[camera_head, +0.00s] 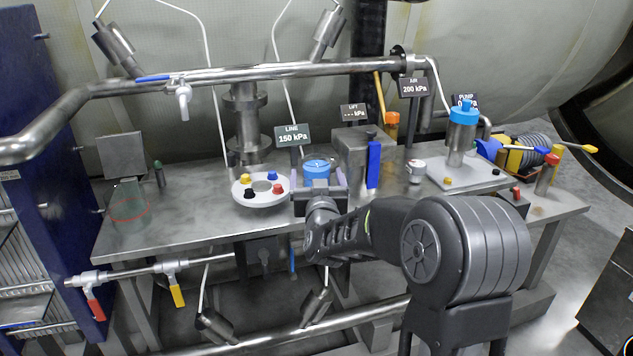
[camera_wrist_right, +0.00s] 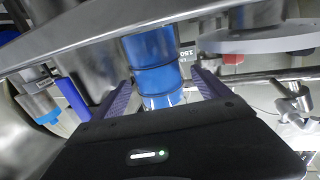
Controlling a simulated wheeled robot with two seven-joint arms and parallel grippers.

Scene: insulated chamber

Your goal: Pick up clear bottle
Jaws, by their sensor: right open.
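A clear, see-through bottle-like vessel (camera_head: 130,207) with a red ring stands at the left end of the metal bench. My right gripper (camera_head: 320,187) is far to the right of it, at the front middle of the bench. Its purple fingers are open, one on each side of a blue cylinder (camera_head: 317,168), which also shows between the fingers in the right wrist view (camera_wrist_right: 155,55). I cannot tell whether the fingers touch the cylinder. The gripper hides its lower part. My left gripper is not in view.
A round white plate (camera_head: 262,199) with coloured knobs is just left of the gripper. A grey metal block (camera_head: 362,160) and a blue handle (camera_head: 374,165) stand right of it. A pipe (camera_head: 270,72) runs above the bench (camera_head: 190,222), whose left front is bare.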

